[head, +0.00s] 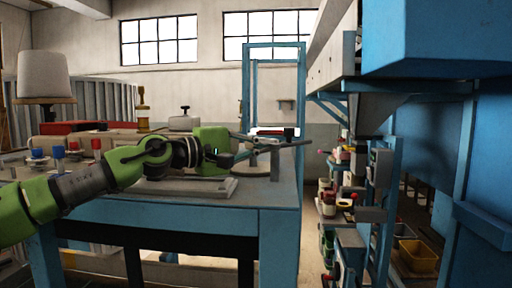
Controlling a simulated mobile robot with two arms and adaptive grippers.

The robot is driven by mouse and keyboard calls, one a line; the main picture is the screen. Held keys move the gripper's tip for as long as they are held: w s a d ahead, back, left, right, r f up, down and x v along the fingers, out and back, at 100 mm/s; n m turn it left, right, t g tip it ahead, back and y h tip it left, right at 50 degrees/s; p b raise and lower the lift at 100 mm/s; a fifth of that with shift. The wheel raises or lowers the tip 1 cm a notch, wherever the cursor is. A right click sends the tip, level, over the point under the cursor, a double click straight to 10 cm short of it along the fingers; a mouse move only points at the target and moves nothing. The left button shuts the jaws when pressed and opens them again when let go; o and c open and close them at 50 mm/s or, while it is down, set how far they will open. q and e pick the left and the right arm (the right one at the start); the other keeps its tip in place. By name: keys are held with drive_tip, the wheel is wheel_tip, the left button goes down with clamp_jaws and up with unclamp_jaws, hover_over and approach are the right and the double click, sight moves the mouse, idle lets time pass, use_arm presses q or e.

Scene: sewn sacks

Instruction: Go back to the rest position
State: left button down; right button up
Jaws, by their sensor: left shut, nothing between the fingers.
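My left gripper (296,143) comes in from the left on a green and dark grey arm. The arm reaches across, in front of and above the blue table (230,218). The gripper points right, with its dark fingers near the table's right end, in front of the blue frame. The fingers are shut and I see nothing held in them. My right gripper is not in view.
Behind the arm is a brass-coloured stand (142,108). A blue machine (440,45) fills the right side, with a yellow bin (418,256) low down.

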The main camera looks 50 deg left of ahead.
use_arm(q)
drive_tip(key=shift+v, duration=1.6)
